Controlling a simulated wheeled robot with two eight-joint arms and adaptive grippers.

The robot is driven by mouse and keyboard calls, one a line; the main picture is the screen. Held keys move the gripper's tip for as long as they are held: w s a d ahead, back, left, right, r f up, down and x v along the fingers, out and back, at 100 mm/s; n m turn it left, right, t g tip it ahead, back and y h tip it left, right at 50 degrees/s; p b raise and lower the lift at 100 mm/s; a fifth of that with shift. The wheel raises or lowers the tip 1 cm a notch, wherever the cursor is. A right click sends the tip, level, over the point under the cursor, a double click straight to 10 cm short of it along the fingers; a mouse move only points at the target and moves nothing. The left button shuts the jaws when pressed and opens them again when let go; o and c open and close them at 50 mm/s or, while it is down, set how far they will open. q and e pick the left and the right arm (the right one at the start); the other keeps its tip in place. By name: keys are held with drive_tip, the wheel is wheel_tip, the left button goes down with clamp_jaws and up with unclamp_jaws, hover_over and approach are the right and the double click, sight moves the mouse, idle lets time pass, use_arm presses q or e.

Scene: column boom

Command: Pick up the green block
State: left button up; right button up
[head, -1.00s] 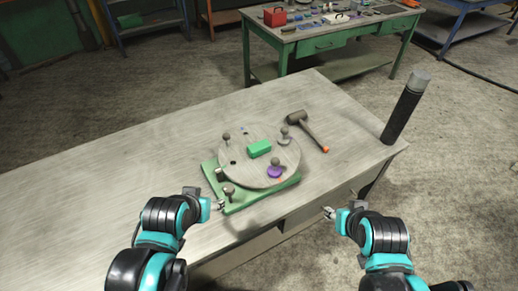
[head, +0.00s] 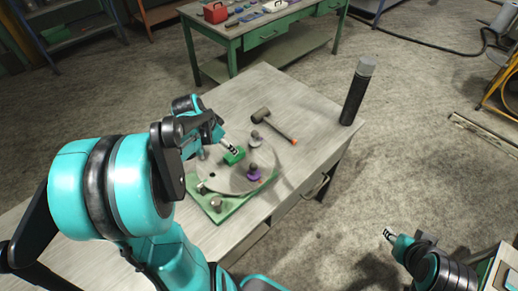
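The green block (head: 236,157) lies on a round grey turntable (head: 232,180) set on a green base (head: 225,213). My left gripper (head: 230,147) is directly above or at the block, its fingertips overlapping the block's far edge in the picture. I cannot tell whether it touches the block or how wide the fingers are. My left arm covers the far left of the turntable. My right gripper (head: 388,233) is off to the right, away from the table and low in the picture. Its fingers are too small to read.
A purple piece (head: 254,173) and several knobs stand on the turntable. A mallet (head: 270,123) lies behind it. A dark upright cylinder (head: 357,92) stands at the table's right corner. A green workbench (head: 262,40) with tools stands beyond.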

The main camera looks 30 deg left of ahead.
sight(235, 158)
use_arm(q)
drive_tip(key=b+x, duration=0.2)
drive_tip(key=x, duration=0.5)
drive_tip(key=shift+s+f, duration=0.1)
drive_tip(key=shift+f, duration=0.05)
drive_tip(key=shift+w+d+f+b, duration=0.1)
drive_tip(key=shift+w+f+b, duration=0.2)
drive_tip(key=shift+f, duration=0.2)
drive_tip(key=shift+s+r, duration=0.1)
drive_tip(key=c, duration=1.3)
